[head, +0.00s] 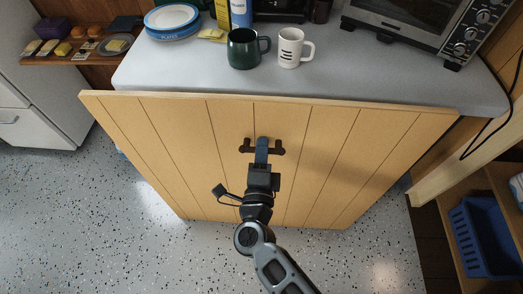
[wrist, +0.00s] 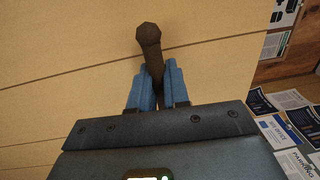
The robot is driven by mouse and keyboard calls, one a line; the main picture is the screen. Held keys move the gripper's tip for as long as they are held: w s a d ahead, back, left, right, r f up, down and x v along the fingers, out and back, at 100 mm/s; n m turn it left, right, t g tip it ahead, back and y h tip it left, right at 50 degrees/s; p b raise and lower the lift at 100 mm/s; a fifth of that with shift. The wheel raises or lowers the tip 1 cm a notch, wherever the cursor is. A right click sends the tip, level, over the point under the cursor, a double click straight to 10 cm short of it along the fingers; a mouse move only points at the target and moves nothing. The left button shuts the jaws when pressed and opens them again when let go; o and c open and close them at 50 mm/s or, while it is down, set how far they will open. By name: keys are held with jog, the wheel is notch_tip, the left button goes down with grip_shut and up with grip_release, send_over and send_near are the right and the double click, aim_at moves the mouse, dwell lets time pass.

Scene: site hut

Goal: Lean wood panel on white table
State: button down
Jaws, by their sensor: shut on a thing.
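The wood panel (head: 200,150) is a wide tan board with vertical grooves. It stands close in front of the white table (head: 190,72), its top edge along the table's front edge. I cannot tell whether it touches the table or how far it tilts. A dark brown handle (head: 279,149) sits at the panel's upper middle. My gripper (head: 262,152) is shut on this handle. The wrist view shows its blue fingers on both sides of the handle (wrist: 149,38), with the panel (wrist: 70,50) behind. The panel's lower edge appears near the speckled floor; contact is unclear.
A green mug (head: 243,50), a white mug (head: 290,48), stacked plates (head: 172,20) and a toaster oven (head: 410,25) stand on the table. A shelf with a blue basket (head: 482,240) is at right. A white cabinet (head: 35,120) is at left. Floor left of the panel is clear.

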aim_at(263, 131)
jog(key=shift+w+r+p, duration=0.15)
jog(key=shift+w, duration=0.4)
jog(key=shift+w+r+p, duration=0.15)
jog(key=shift+w, duration=0.4)
jog(key=shift+w, duration=0.15)
jog(key=shift+w+g+p, duration=0.35)
jog(key=shift+w+g, duration=0.05)
jog(key=shift+w, duration=1.2)
jog(key=w, duration=0.3)
jog(key=shift+d+f+g+p, duration=0.1)
jog(key=shift+g+p, duration=0.2)
jog(key=shift+p, duration=0.05)
jog(key=shift+w, duration=0.1)
jog(key=shift+w+f+g+p, duration=0.15)
jog(key=shift+w+g+p, duration=0.35)
jog(key=shift+w+p, duration=0.8)
jog(key=shift+w+b, duration=0.25)
jog(key=shift+b, duration=0.05)
